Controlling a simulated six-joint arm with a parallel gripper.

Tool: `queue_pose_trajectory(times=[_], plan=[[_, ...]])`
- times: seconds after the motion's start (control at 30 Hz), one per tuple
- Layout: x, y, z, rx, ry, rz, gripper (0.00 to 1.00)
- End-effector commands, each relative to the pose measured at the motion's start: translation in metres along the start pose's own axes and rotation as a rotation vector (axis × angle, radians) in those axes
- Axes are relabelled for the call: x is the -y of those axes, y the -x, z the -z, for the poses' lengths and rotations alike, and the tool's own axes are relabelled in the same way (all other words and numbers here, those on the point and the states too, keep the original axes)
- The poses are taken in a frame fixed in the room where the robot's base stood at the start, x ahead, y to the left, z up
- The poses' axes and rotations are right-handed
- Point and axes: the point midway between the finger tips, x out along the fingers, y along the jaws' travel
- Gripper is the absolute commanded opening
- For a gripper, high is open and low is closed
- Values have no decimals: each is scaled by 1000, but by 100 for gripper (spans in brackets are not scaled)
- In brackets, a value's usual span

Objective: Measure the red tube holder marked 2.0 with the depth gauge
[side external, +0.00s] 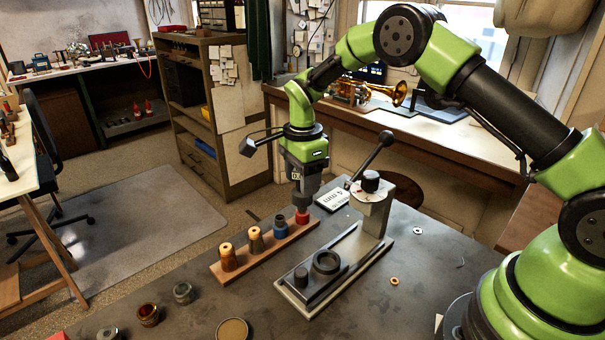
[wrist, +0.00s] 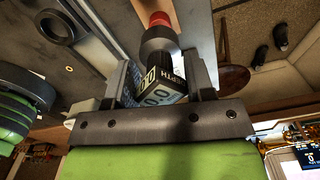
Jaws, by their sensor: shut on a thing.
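The red tube holder (side external: 302,216) stands at the far end of a wooden rack (side external: 290,240). Its red top also shows in the wrist view (wrist: 160,18). My gripper (side external: 304,172) is directly above it, pointing down. In the wrist view my gripper (wrist: 163,78) is shut on the depth gauge (wrist: 160,90), a dark block with a display that appears to read 0.0. The gauge's grey round nose (wrist: 158,43) points at the red holder and overlaps it in view. I cannot tell whether they touch. The holder's 2.0 marking is not readable.
A grey lever press (side external: 372,212) stands close on the right, with a white 4 mm card (side external: 334,200) behind. Small jars (side external: 183,292) sit at the front left.

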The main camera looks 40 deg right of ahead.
Motion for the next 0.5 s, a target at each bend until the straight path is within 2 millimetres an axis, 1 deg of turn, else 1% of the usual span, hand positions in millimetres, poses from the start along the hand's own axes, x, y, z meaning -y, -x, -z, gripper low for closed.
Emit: queue_pose_trajectory(times=[0.5], plan=[[0, -13, 0, 1, -2, 0, 19]])
